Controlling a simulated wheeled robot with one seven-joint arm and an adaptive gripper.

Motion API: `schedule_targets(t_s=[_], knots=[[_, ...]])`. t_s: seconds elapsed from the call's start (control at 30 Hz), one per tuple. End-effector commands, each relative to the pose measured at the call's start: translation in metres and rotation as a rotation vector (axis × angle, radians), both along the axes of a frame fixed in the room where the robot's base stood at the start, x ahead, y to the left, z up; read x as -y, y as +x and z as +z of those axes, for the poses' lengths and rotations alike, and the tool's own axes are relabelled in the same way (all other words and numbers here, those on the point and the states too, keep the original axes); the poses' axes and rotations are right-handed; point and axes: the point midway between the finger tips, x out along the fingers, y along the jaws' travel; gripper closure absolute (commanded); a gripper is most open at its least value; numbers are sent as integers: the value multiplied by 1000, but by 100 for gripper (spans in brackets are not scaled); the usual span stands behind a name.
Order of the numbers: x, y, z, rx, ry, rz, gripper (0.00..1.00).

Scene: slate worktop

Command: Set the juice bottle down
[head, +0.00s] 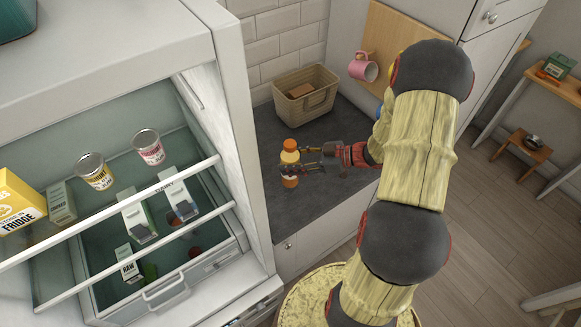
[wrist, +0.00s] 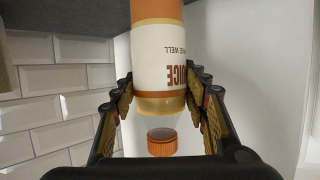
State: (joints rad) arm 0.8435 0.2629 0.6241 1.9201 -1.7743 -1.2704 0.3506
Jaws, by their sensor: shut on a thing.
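The juice bottle (head: 289,157), orange with an orange cap, is upright over the slate worktop (head: 265,215), beside the fridge. My gripper (head: 300,160) reaches it from the right, its fingers on either side of the bottle. In the wrist view the bottle (wrist: 160,65) lies between the two dark, ridged fingers, with its label upside down and the cap (wrist: 162,142) towards the bottom of the picture. The gripper is shut on the bottle. I cannot tell whether the bottle's base touches the worktop.
A beige basket (head: 305,103) holding a brown item stands at the back of the worktop. A pink mug (head: 363,68) hangs on the wooden board behind. The open fridge (head: 245,150) borders the worktop on the left. The worktop in front of the bottle is clear.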

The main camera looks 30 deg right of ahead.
Motion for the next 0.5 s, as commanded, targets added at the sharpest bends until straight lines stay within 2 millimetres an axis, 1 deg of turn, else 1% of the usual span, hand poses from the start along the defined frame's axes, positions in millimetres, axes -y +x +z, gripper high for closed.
schedule_targets(t_s=[0.17,0.3,0.4,0.5], knots=[[3,6,-8,0,1,1,99],[3,6,-28,0,2,1,99],[3,6,-37,1,0,1,99],[3,6,-38,3,-1,1,99]])
